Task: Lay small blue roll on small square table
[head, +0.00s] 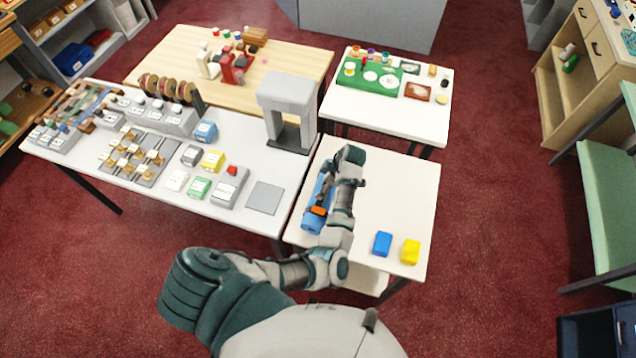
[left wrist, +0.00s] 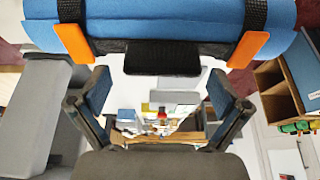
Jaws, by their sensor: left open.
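A blue roll (head: 312,222) with dark straps and orange clips lies on the left side of a pale square-cornered table (head: 400,190), partly hidden by my left arm. It fills the top of the left wrist view (left wrist: 190,22), with a black handle (left wrist: 162,57) on its near side. My left gripper (head: 327,194) is beside the roll. In the left wrist view its two fingers (left wrist: 158,85) are apart, with the handle just past their tips and nothing held. Another pale table (head: 385,123), smaller-looking, stands behind. My right gripper is not in view.
A small blue block (head: 382,243) and a yellow block (head: 410,251) lie at the front of the near table. A long white counter (head: 235,225) with several devices and a grey arch (head: 288,95) stands left. The back table carries a green tray (head: 350,82).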

